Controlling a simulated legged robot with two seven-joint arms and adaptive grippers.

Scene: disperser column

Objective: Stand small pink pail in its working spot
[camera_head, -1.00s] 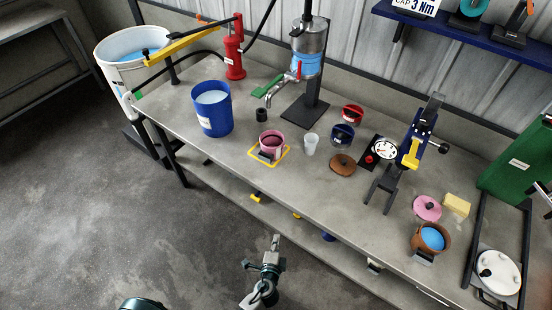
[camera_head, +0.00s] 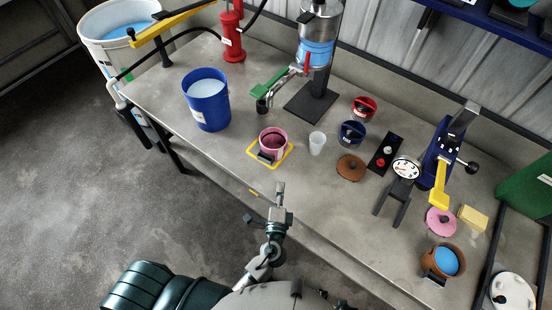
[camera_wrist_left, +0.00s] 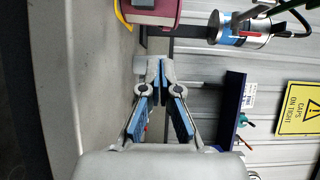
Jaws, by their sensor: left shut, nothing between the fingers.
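The small pink pail (camera_head: 272,142) stands upright on the grey bench, within a yellow square outline (camera_head: 286,159) at the front edge. A dark patch shows on its near side. My left gripper (camera_head: 280,188) is shut and empty, in front of the bench edge and below the pail in the picture, apart from it. In the left wrist view my fingers (camera_wrist_left: 160,68) are together with nothing between them. A pink vessel, likely the pail, shows cut off at the top (camera_wrist_left: 155,15) there. My right gripper is not in view.
A blue bucket (camera_head: 207,104) stands left of the pail and a white cup (camera_head: 317,143) stands right of it. A column with a spout (camera_head: 318,60) rises behind. A brown lid (camera_head: 351,167) lies further right. The bench front between the pail and the edge is clear.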

